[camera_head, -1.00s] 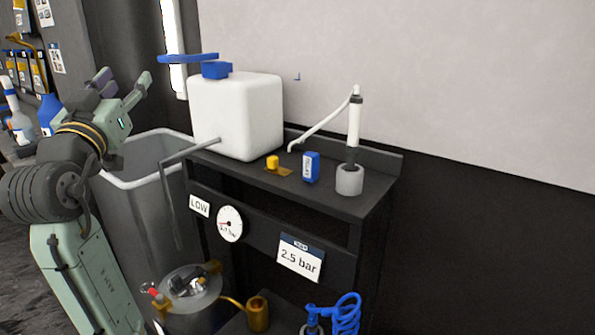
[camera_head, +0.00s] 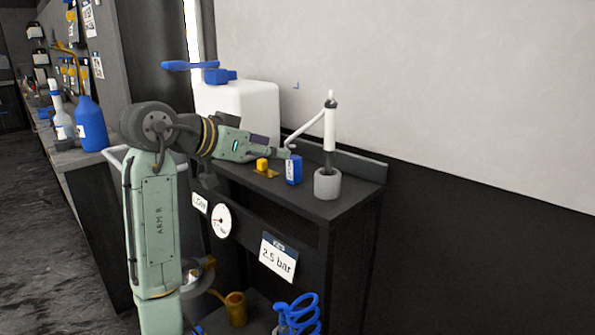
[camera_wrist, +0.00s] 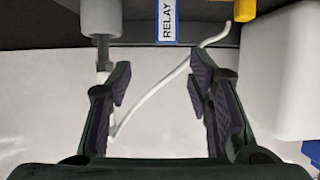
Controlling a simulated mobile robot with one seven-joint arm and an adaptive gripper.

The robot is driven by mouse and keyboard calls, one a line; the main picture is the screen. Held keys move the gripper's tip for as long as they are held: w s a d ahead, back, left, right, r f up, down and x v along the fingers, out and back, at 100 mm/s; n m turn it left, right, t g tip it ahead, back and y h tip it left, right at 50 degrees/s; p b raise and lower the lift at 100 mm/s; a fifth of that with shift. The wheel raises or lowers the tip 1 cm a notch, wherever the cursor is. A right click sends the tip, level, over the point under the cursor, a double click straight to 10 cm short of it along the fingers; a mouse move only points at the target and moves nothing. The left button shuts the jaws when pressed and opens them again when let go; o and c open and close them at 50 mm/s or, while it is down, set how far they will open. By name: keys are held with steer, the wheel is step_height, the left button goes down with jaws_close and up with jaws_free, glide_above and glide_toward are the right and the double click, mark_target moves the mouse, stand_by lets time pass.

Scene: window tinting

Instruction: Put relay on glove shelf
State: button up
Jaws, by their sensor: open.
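The relay (camera_head: 294,170) is a small blue box with a white label, upright on the dark shelf top (camera_head: 345,200). In the wrist view the relay (camera_wrist: 168,22) shows its RELAY label near the top edge, ahead of the gap between my fingers. My gripper (camera_head: 286,150) is open and empty, level with the shelf top and just left of the relay in the head view; I cannot tell if it touches. In the wrist view my two fingers (camera_wrist: 160,88) stand well apart. I cannot tell which surface is the glove shelf.
A white tank (camera_head: 245,105) with a blue lever stands behind my gripper. A bench with bottles (camera_head: 90,125) is at left.

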mark_target(294, 157)
steer(key=x, duration=0.4)
steer(key=shift+p, duration=0.3)
steer(key=w+d+f, duration=0.1)
steer(key=w, duration=0.1)
steer(key=w+d+f+p, duration=0.1)
steer(key=w+f, duration=0.1)
steer(key=shift+d+f, duration=0.2)
steer(key=shift+d, duration=0.2)
steer(key=shift+c, duration=0.2)
jaws_close()
